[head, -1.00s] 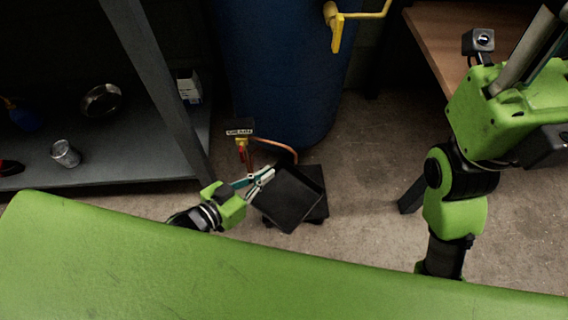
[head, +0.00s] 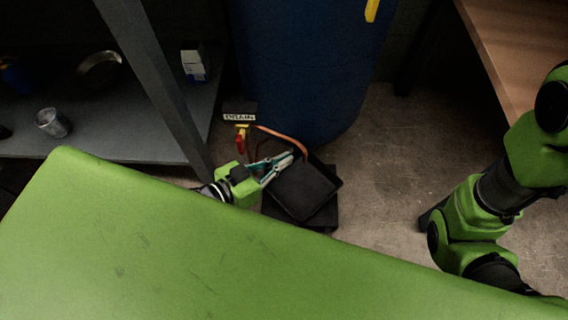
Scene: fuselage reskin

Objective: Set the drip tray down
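The drip tray (head: 304,190) is a flat black square tray, low near the floor in front of the blue drum. My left gripper (head: 286,162) is at the tray's upper left edge, with its fingers over that rim, and looks shut on it. The tray overlaps a second dark flat square (head: 322,222) beneath it; I cannot tell whether the two touch. My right arm comes down at the right, and its gripper is out of the picture.
A blue drum (head: 305,70) stands behind the tray. A drain valve with a red handle (head: 240,145), a copper pipe (head: 283,134) and a DRAIN label (head: 239,117) are close to the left gripper. A grey shelf (head: 90,140) is at left, a wooden bench (head: 520,50) at right.

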